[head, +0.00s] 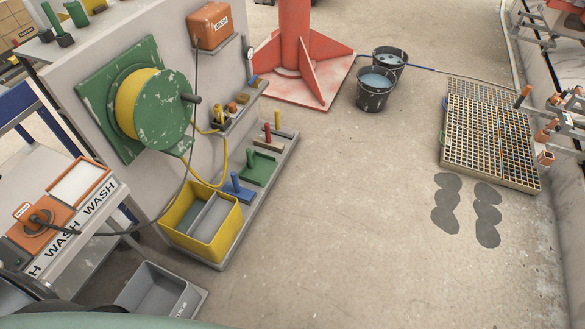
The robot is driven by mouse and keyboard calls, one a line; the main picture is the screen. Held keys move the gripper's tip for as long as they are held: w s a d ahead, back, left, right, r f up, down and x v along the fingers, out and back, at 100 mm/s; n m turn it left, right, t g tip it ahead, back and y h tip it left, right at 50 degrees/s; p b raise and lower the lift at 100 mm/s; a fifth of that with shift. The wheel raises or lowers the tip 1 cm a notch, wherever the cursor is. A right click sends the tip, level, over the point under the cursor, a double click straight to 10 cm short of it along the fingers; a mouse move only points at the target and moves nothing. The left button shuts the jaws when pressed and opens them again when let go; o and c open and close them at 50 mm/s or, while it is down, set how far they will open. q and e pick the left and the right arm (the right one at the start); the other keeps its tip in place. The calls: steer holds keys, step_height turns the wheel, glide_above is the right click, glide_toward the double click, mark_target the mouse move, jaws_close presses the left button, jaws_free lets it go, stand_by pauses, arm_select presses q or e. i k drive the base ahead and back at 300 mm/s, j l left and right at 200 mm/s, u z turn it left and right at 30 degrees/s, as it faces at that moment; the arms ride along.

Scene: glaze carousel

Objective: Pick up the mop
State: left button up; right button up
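I cannot make out a mop for certain in the head view. Two dark buckets (373,98) stand on the floor by the red column, with pale blue-grey contents. A thin blue length (422,69) runs right from the rear bucket and continues as a dark line towards the grating; I cannot tell whether it is a handle or a hose. Several small upright-handled tools, among them a blue one (236,187) and a green one (260,168), stand on a low grey ledge. Neither of my grippers is in view.
A yellow two-part bin (202,228) and a grey bin (157,293) are at lower left, under a panel with a green hose reel (160,108). A red column (295,50) with fins stands behind. Floor gratings (492,140) lie at right. The middle floor is clear.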

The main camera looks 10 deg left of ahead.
mark_target(246, 196)
steer(key=i+l, duration=0.15)
steer(key=i, duration=0.55)
steer(key=i+l+z, duration=0.1)
steer(key=i, duration=0.55)
